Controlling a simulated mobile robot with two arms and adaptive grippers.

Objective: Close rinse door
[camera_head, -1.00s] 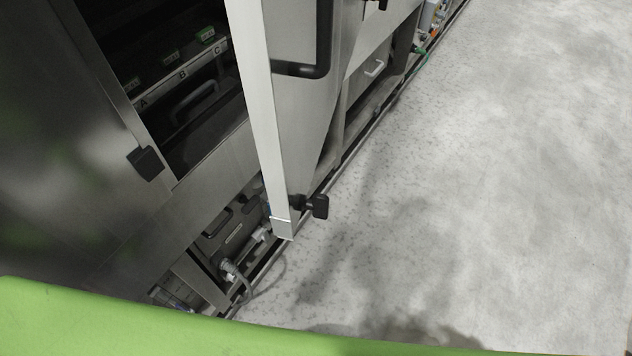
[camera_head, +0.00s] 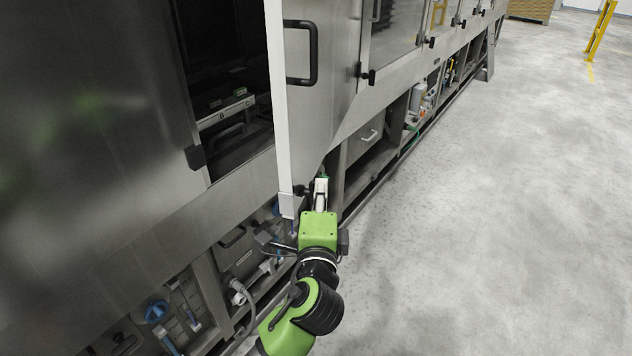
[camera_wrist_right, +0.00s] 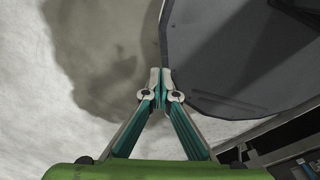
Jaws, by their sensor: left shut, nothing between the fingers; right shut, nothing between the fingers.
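The rinse door (camera_head: 335,75) is a steel panel with a white edge. It stands swung open, away from the dark opening (camera_head: 225,90) in the machine. Its black handle (camera_head: 301,52) is on the face turned to the right. My left gripper (camera_head: 321,184) is shut and empty at the door's lower corner, beside a black latch piece (camera_head: 303,190). I cannot tell whether it touches the door. My right gripper (camera_wrist_right: 160,78) is shut and empty above grey floor in the right wrist view; the door cannot be made out there.
A black catch (camera_head: 195,157) sits on the frame left of the opening. Below are pipes and a blue-capped part (camera_head: 157,311). More closed doors (camera_head: 398,30) run along the machine at the back. The floor (camera_head: 500,200) to the right is clear.

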